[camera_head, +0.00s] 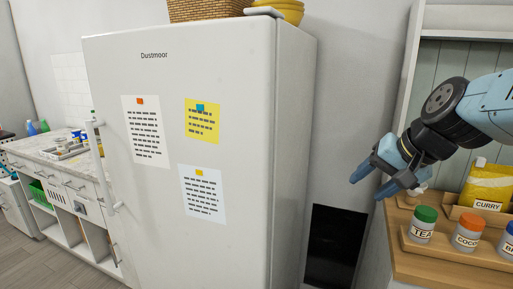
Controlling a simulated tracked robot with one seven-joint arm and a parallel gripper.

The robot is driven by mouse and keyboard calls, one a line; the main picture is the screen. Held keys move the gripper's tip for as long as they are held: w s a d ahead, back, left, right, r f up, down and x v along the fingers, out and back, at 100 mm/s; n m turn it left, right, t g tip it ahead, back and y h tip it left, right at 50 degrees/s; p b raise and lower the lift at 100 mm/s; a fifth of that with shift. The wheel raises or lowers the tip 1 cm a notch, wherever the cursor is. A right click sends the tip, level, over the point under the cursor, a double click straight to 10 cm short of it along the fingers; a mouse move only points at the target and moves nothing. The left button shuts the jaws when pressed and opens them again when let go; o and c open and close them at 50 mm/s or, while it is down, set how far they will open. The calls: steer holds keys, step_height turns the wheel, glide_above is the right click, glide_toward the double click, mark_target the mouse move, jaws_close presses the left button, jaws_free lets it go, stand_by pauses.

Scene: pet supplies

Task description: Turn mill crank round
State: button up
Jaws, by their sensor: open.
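My gripper (368,184) is at the right, with its blue fingers apart and nothing between them. It hangs in the air in front of the wall, near the left end of a wooden shelf top. No mill or crank can be made out in this view. A small pale object (413,194) shows partly behind the gripper, and I cannot tell what it is.
A white fridge (255,110) fills the middle. The wooden shelf top (440,262) at right holds jars marked TEA (422,226) and COCO (467,233) and a yellow CURRY pack (487,187). A counter (40,150) stands at far left. Open floor (40,262) shows at lower left.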

steer(key=s+n+h, duration=0.1)
steer(key=s+n, duration=0.1)
steer(key=s+n+h, duration=0.2)
steer(key=s+n, duration=0.1)
steer(key=shift+s+a+f, duration=0.15)
steer(key=shift+s+f, duration=0.05)
steer(key=shift+c, duration=0.5)
steer(key=shift+c, duration=0.8)
